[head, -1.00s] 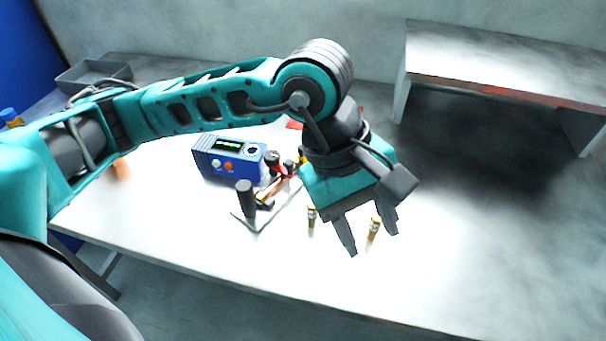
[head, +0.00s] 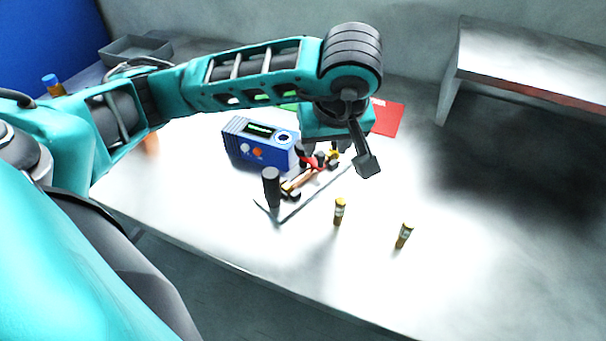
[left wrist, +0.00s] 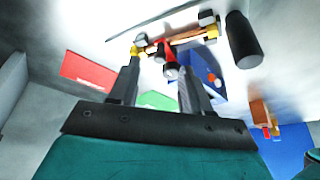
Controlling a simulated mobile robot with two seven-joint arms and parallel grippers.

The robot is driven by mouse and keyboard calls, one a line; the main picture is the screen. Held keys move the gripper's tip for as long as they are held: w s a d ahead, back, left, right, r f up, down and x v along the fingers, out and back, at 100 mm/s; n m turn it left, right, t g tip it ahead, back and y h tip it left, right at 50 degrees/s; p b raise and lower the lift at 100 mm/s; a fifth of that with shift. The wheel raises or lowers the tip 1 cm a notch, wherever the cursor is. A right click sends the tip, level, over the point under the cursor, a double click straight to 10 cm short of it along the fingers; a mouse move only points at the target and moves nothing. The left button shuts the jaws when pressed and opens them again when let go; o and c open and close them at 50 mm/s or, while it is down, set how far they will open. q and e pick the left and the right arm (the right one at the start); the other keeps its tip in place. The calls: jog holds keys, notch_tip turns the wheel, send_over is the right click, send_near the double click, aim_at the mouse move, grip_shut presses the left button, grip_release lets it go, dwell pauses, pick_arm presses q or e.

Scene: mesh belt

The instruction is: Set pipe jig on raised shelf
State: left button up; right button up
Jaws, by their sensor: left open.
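The pipe jig (head: 289,207) lies on the white table: a flat plate with an upright dark cylinder (head: 271,188), a copper pipe and red and black clamp parts. It also shows in the left wrist view, with its copper pipe (left wrist: 178,42) beyond my fingers. My left gripper (head: 326,155) is over the jig's far right end, its fingers partly hidden behind the wrist. In the left wrist view the left gripper (left wrist: 160,75) is open, with a red part of the jig showing between or beyond the fingertips. The raised shelf (head: 535,65) stands at the back right, its top bare.
A blue meter box (head: 260,143) stands just left of the jig. A red sheet (head: 386,118) lies behind the gripper. A grey tray (head: 137,50) is at the back left. The table's right part is clear.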

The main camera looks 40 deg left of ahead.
aim_at(321, 157)
pick_arm(q)
jog(key=shift+b+x, duration=0.4)
jog(key=shift+x, duration=2.45)
grip_shut()
jog(key=shift+s+f, duration=0.1)
